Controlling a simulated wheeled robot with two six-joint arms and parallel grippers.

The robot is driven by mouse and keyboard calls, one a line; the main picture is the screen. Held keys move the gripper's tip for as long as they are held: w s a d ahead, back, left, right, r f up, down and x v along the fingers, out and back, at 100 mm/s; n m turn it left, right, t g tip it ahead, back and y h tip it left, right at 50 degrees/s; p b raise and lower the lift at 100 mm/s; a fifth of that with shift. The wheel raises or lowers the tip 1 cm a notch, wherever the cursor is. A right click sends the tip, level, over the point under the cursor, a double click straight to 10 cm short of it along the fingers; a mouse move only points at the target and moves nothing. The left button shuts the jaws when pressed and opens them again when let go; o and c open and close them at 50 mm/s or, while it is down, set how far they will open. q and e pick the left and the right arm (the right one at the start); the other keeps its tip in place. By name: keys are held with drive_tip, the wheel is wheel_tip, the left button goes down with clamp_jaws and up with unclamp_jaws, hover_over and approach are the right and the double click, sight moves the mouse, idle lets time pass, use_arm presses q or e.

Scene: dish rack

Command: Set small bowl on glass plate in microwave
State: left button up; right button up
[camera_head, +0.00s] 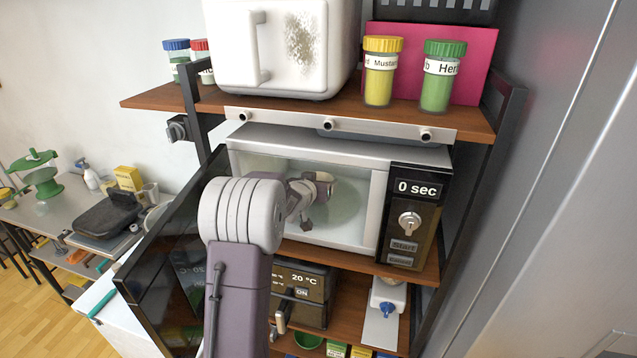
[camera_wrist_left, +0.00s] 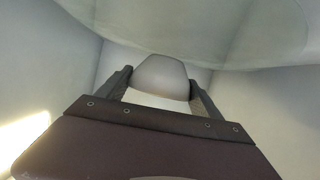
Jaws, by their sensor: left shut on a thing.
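The microwave (camera_head: 345,137) stands on the middle shelf with its door (camera_head: 165,260) swung open to the left. Its round glass plate (camera_head: 343,208) lies inside on the floor; a curved pale edge, probably the plate (camera_wrist_left: 215,50), crosses the top of the wrist view. My left arm reaches in through the opening, and my left gripper (camera_head: 307,212) is inside the cavity, over the left part of the plate. In the wrist view the left gripper (camera_wrist_left: 160,88) is shut on the small bowl (camera_wrist_left: 160,76), pale and rounded. I cannot make out the bowl in the head view. My right gripper is not in view.
The control panel (camera_head: 412,215) right of the opening reads 0 sec. A shelf above holds a white appliance (camera_head: 280,45) and spice jars (camera_head: 381,70). A toaster-oven-like box (camera_head: 303,290) sits below. The cavity walls are close around my gripper.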

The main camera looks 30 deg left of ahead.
use_arm(q)
drive_tip(key=shift+w+f, duration=0.1)
drive_tip(key=shift+w, duration=0.15)
drive_tip(key=shift+s, duration=0.1)
drive_tip(key=shift+s+f+b, duration=0.1)
drive_tip(key=shift+f+b, duration=0.25)
drive_tip(key=shift+f, duration=0.3)
drive_tip(key=shift+f, duration=0.1)
drive_tip(key=shift+f+b, duration=0.15)
drive_tip(key=shift+b, duration=0.2)
